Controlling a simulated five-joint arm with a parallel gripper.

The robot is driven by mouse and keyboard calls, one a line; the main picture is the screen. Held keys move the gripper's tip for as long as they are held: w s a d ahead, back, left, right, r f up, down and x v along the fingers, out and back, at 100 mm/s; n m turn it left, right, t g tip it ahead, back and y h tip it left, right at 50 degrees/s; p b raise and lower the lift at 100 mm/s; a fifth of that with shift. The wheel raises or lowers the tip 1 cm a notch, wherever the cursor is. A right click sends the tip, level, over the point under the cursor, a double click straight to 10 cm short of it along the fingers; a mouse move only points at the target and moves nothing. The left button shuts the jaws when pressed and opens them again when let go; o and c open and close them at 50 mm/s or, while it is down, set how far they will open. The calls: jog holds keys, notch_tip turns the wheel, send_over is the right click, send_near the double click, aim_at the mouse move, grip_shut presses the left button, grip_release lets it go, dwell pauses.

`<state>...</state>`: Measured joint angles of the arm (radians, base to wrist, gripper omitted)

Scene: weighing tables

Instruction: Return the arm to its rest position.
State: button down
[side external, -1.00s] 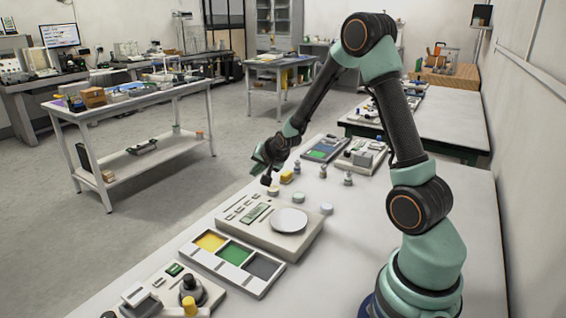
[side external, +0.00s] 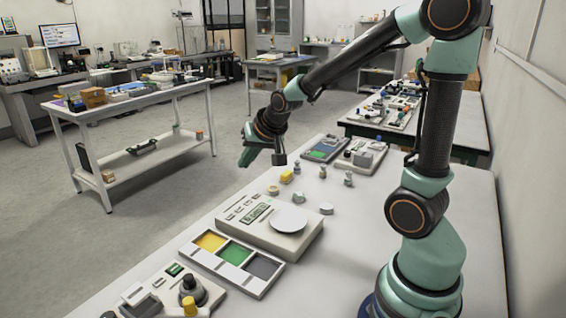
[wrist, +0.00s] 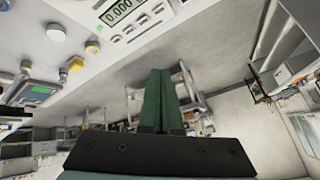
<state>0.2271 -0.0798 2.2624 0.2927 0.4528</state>
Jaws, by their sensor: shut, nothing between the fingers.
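My arm is raised over the table, its upper part near the top right of the side view. My gripper (side external: 246,160) hangs in the air past the far left edge of the white table (side external: 345,255), above the floor. In the wrist view my gripper (wrist: 160,78) shows its two green fingers together, with nothing between them. It touches nothing that I can see.
A scale (side external: 268,232) with a white round pan (side external: 289,219) stands on the table; its display reads 0.000 in the wrist view. A tray (side external: 232,262) with yellow, green and grey sections is in front. A yellow block (side external: 286,176) and several small weights stand behind the scale.

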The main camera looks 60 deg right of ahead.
jog(key=s+a+r+n+g+y, duration=0.1)
jog(key=s+a+r+n, duration=0.1)
jog(key=s+a+n, duration=0.2)
jog(key=s+a+r+n, duration=0.2)
jog(key=s+a, duration=0.3)
jog(key=s, duration=0.5)
jog(key=shift+a+r+n+g+y, duration=0.4)
jog(key=shift+n, duration=0.5)
